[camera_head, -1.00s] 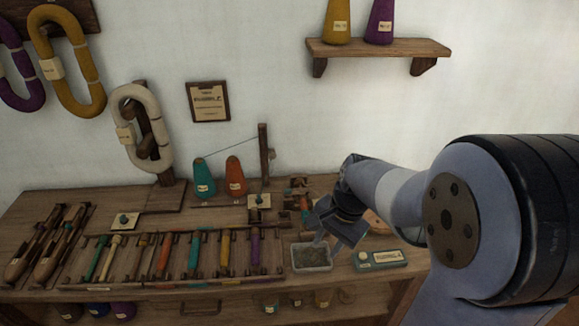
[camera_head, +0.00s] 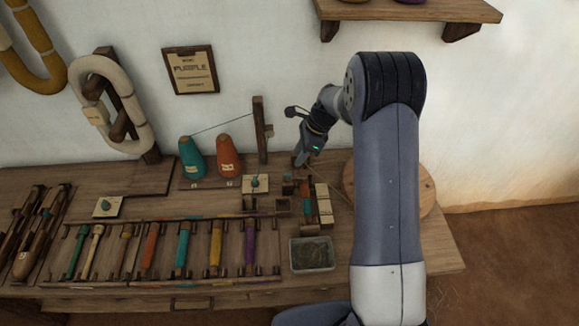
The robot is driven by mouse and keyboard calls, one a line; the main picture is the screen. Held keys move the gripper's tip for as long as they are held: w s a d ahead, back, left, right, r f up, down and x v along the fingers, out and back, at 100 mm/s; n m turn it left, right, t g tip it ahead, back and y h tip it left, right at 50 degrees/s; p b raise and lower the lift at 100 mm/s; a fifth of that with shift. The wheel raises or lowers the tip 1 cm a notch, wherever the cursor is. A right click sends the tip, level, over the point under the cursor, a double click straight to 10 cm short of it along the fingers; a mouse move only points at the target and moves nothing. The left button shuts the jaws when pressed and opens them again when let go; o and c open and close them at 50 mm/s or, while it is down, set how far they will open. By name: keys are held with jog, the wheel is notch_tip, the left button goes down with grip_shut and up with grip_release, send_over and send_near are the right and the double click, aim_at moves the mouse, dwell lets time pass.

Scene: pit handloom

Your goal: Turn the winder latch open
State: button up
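My gripper (camera_head: 300,160) points down over the back of the bench, just right of the wooden post. Its fingers are small and dark here, and I cannot tell whether they are open. Just below it is a small dark wooden mechanism (camera_head: 305,197) with orange and teal parts and pale blocks, which looks like the winder. Which part is the latch is too small to tell. Contact with the mechanism is not visible.
An upright wooden post (camera_head: 260,130) stands close left of my gripper, beside orange (camera_head: 228,158) and teal (camera_head: 192,160) cones. A rack of coloured bobbins (camera_head: 183,248) and a grey tray (camera_head: 312,254) lie in front. A round wooden disc (camera_head: 427,195) is partly behind my arm.

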aim_at(287, 173)
jog(key=x, duration=0.8)
jog(key=shift+a+f, duration=0.1)
jog(key=shift+f, duration=0.15)
jog(key=shift+c, duration=0.5)
grip_shut()
